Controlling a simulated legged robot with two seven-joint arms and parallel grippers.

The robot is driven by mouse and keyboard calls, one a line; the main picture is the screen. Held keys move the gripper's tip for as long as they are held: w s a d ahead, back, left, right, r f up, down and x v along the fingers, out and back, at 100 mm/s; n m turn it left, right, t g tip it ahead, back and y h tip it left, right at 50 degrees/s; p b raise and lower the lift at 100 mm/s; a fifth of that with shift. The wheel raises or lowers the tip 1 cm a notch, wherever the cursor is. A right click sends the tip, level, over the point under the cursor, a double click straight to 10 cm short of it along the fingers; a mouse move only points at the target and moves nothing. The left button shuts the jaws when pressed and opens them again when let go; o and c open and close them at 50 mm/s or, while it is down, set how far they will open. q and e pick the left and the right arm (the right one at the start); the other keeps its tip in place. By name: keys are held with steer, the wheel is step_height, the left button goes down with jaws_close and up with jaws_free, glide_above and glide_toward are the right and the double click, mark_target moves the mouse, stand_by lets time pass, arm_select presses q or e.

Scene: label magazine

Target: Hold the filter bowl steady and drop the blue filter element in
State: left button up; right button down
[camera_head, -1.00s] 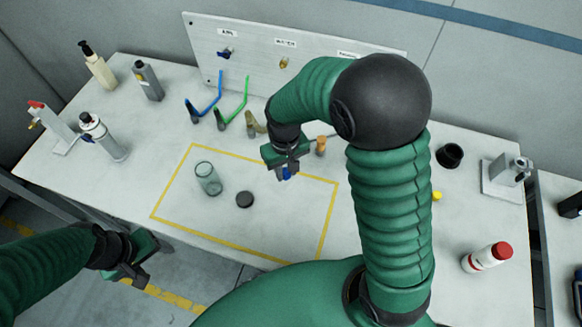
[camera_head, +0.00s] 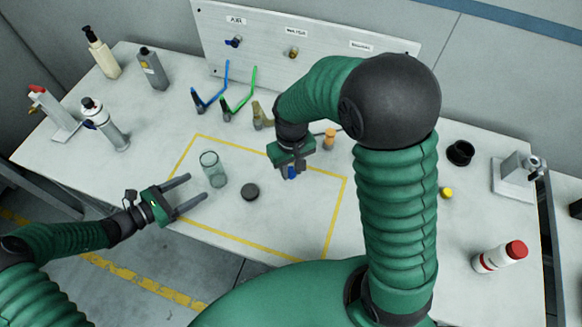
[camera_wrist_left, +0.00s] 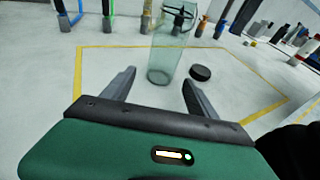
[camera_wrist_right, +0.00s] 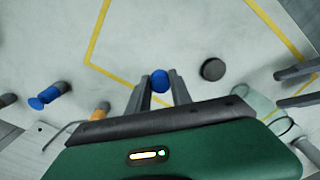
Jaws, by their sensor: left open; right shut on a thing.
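The clear greenish filter bowl (camera_head: 213,169) stands upright inside the yellow outline on the table. It also shows ahead of the fingers in the left wrist view (camera_wrist_left: 170,50). My left gripper (camera_head: 198,194) is open and empty, its fingers pointing at the bowl from the left, apart from it. My right gripper (camera_head: 291,173) is shut on the blue filter element (camera_wrist_right: 160,81), to the right of the bowl. The blue element is mostly hidden by the gripper in the head view. A dark round cap (camera_head: 250,192) lies on the table right of the bowl.
Blue (camera_head: 210,95) and green (camera_head: 238,100) bent tools and an orange-topped piece (camera_head: 330,138) stand behind the outline. Bottles (camera_head: 101,52) and a spray can (camera_head: 104,122) stand at the left. The outline's front area is clear.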

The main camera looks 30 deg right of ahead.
mark_target(212, 178)
arm_select(q)
steer(key=b+x, duration=0.1)
steer(key=x, duration=0.6)
steer(key=shift+s+b, duration=0.15)
steer(key=shift+b, duration=0.25)
arm_select(e)
steer(key=f, duration=0.1)
steer(key=d+f, duration=0.1)
steer(key=shift+d+f, duration=0.15)
steer(key=shift+f, duration=0.15)
arm_select(q)
steer(key=shift+d+f, duration=0.15)
steer(key=shift+d, duration=0.35)
arm_select(e)
steer(key=shift+f, duration=0.1)
arm_select(q)
steer(key=shift+a, duration=0.2)
arm_select(e)
steer(key=shift+a, duration=0.5)
